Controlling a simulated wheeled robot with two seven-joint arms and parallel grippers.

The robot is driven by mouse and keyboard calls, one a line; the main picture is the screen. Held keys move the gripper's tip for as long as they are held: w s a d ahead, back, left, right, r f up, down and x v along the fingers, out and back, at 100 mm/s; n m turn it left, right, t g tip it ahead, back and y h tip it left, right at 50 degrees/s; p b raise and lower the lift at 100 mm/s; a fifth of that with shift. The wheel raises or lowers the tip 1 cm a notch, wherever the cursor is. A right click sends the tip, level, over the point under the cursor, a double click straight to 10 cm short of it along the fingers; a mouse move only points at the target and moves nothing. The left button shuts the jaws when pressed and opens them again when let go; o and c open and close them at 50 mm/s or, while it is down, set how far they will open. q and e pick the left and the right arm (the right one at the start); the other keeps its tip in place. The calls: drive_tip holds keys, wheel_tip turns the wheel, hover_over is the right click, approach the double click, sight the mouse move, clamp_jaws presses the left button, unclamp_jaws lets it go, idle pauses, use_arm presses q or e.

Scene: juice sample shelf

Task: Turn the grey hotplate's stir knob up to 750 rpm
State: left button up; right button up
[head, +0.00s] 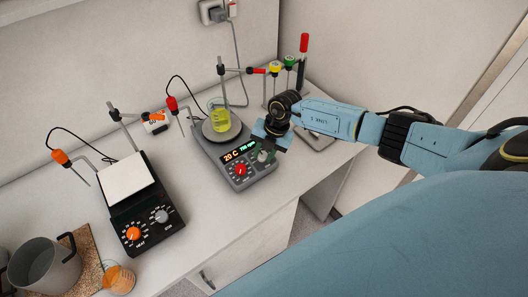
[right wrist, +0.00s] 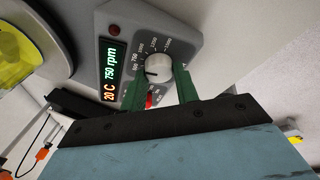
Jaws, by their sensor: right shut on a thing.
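The grey hotplate (head: 207,150) stands on the bench with a beaker of yellow liquid (head: 220,117) on its round plate. The stir knob (right wrist: 158,68) is grey-white with a dark pointer line. The red heat knob (head: 240,169) sits beside it, partly hidden in the wrist view. My right gripper (right wrist: 165,82) is shut on the stir knob, with a green finger on each side. My left gripper is not in view.
A black hotplate (head: 147,222) with a white square top and an orange knob stands to the left. A pot (head: 44,267) and an orange beaker (head: 118,279) are at the front left. Clamp stands and a rack with coloured caps (head: 289,61) stand behind.

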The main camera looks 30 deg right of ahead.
drive_tip(key=shift+w, duration=0.1)
drive_tip(key=o, duration=1)
drive_tip(key=shift+c, duration=0.2)
drive_tip(key=b+v, duration=0.1)
drive_tip(key=v, duration=1.2)
drive_tip(key=shift+r+b, duration=0.3)
drive_tip(key=shift+b, duration=0.1)
